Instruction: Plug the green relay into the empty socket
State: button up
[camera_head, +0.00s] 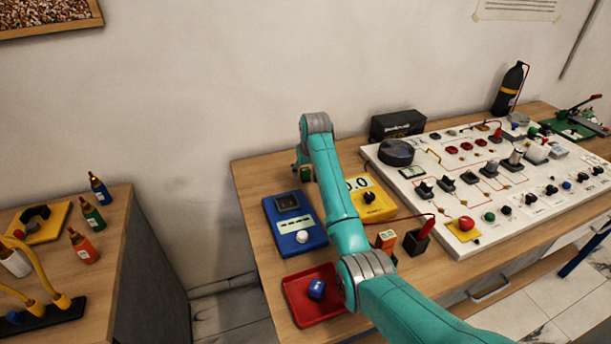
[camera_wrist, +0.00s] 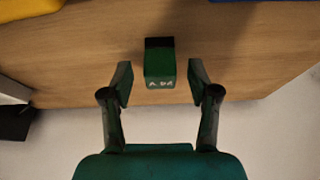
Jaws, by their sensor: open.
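The green relay (camera_wrist: 160,66), a small green block with a dark end and white marks, is centred ahead of my gripper (camera_wrist: 161,80) in the wrist view. The fingers are open on either side, with a gap on both sides and no visible contact. In the head view a small green piece, likely the relay (camera_head: 305,174), shows at the table's back left, beside my arm. My gripper is mostly hidden there. Dark socket-like pieces (camera_head: 446,184) stand in a row on the white panel (camera_head: 408,208). I cannot tell which socket is empty.
A black box (camera_head: 397,124) is at the back. The wall is close behind the table (camera_head: 262,180).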

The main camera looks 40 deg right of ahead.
jog(key=shift+w+f, duration=0.15)
jog(key=shift+f, duration=0.15)
jog(key=shift+c, duration=0.2)
grip_shut()
